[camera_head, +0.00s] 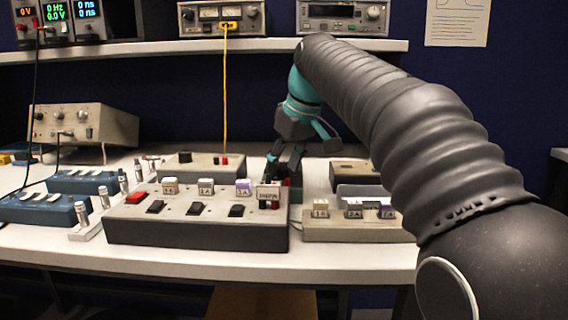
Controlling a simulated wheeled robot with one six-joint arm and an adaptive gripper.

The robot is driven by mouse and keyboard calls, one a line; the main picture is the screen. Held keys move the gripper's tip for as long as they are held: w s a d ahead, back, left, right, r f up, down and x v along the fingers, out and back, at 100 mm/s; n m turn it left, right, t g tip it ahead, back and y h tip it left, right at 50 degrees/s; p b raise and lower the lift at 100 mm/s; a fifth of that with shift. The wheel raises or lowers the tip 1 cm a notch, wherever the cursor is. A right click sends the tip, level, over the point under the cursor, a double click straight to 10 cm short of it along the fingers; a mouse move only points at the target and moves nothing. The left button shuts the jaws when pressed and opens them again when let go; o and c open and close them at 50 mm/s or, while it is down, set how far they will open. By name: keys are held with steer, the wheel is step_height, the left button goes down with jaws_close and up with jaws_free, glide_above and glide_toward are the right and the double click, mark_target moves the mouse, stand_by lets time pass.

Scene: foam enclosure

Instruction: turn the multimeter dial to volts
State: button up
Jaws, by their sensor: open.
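No device carries a readable multimeter label or volts mark. A low grey box (203,170) in the middle of the bench has a black knob (185,157) and red terminals, with a yellow lead running up from it; I cannot tell whether this is the multimeter. On the shelf at the upper left, a meter with a red display (26,12) reads 0 V. My gripper (284,172) points down just right of the grey box, behind the front switch panel. It is open, its fingertips are partly hidden, and nothing shows between them.
The switch panel (190,232) with rockers and labelled blocks stands in front. A beige block holder (350,231) is at right, blue boxes (85,182) at left. A knobbed instrument (83,128) stands behind. The shelf (200,47) overhangs the back. The bench front (340,262) is clear.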

steer(key=shift+c, duration=0.2)
jaws_close()
steer(key=m, duration=0.2)
steer(key=m+h, duration=0.1)
steer(key=shift+s+a+m+t, duration=0.1)
steer(key=shift+a+m+t, duration=0.05)
steer(key=shift+m+t, duration=0.2)
steer(key=shift+m+h, duration=1.1)
steer(key=shift+m, duration=1.45)
